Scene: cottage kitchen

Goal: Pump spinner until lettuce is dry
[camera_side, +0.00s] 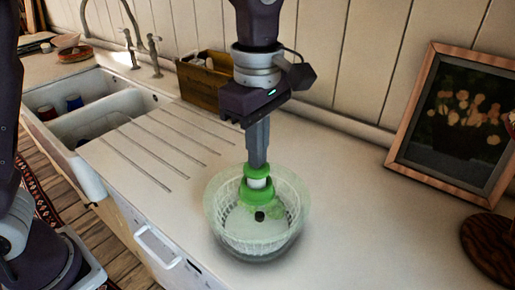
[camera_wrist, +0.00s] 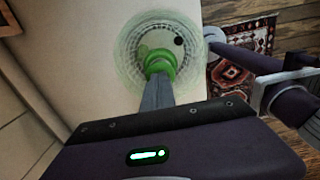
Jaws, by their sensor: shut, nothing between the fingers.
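The salad spinner (camera_side: 215,222) is a clear bowl with a white basket inside, standing upright on the white counter. Its green pump knob (camera_side: 257,191) with a white stem rises from the middle of the lid, and a small black button sits beside it. My gripper (camera_side: 258,162) points straight down with its fingers shut, the tips at the top of the green knob. In the wrist view the fingers (camera_wrist: 157,92) reach to the green knob (camera_wrist: 160,63) over the spinner (camera_wrist: 128,45). Whether the tips press on it is hard to tell. Lettuce cannot be made out clearly.
A white double sink (camera_side: 95,112) with cups and a ridged drainboard (camera_side: 165,150) lie to the left. A wooden box (camera_side: 200,85) stands behind. A framed flower picture (camera_side: 455,125) leans at the right, near a dark wooden stand (camera_side: 490,250). The counter right of the spinner is clear.

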